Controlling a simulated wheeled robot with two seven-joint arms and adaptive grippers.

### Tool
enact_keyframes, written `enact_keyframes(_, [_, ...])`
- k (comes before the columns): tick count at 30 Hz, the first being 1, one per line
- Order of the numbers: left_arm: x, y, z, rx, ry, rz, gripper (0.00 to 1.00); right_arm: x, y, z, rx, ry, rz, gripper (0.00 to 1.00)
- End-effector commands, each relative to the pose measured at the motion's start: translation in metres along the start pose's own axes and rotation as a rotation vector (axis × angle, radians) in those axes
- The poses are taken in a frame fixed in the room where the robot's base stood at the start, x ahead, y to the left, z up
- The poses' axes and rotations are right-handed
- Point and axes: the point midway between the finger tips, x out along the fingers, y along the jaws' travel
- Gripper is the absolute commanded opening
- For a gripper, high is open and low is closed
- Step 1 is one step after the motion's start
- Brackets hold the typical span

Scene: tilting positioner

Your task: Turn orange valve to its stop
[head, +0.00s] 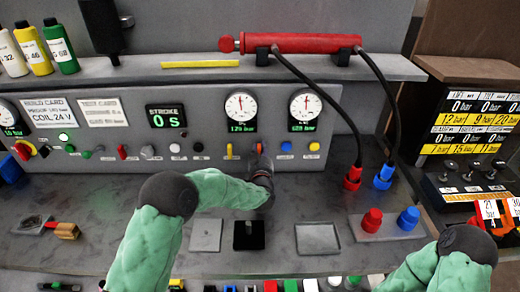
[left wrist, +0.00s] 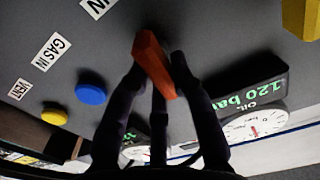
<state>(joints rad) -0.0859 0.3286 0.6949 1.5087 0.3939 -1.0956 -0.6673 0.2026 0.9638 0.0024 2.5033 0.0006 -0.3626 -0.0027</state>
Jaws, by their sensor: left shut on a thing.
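The orange valve (head: 259,148) is a lever handle on the grey panel, below the gap between the two round gauges. My left gripper (head: 262,164) reaches up to it from below and hides its lower part.
A yellow-orange handle (head: 229,151) sits close left of the valve. A blue knob (head: 286,147) and a yellow knob (head: 314,146) sit to its right. A red cylinder (head: 300,43) lies on the shelf above, with black hoses hanging at the right. Square pads lie on the bench below.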

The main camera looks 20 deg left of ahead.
Motion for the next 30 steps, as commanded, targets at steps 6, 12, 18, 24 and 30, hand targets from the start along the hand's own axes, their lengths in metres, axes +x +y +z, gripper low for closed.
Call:
enact_keyframes(6, [0.0,0.002,-0.001,0.173,0.0,0.001,0.0,-0.011,-0.004,0.0,0.0,0.0,0.0,0.48])
enact_keyframes(12, [0.0,0.004,0.0,0.363,0.0,0.001,0.0,-0.021,-0.007,0.001,0.0,0.0,0.0,0.48])
enact_keyframes(18, [0.0,0.006,0.003,0.553,-0.001,0.001,0.0,-0.03,-0.011,0.001,0.0,0.0,0.0,0.48])
enact_keyframes(24, [0.0,0.007,0.005,0.743,0.0,0.001,0.0,-0.038,-0.014,0.002,0.0,0.0,0.0,0.48])
enact_keyframes(30, [0.0,0.008,0.007,0.933,0.0,0.001,0.0,-0.046,-0.017,0.002,0.0,0.0,0.0,0.48])
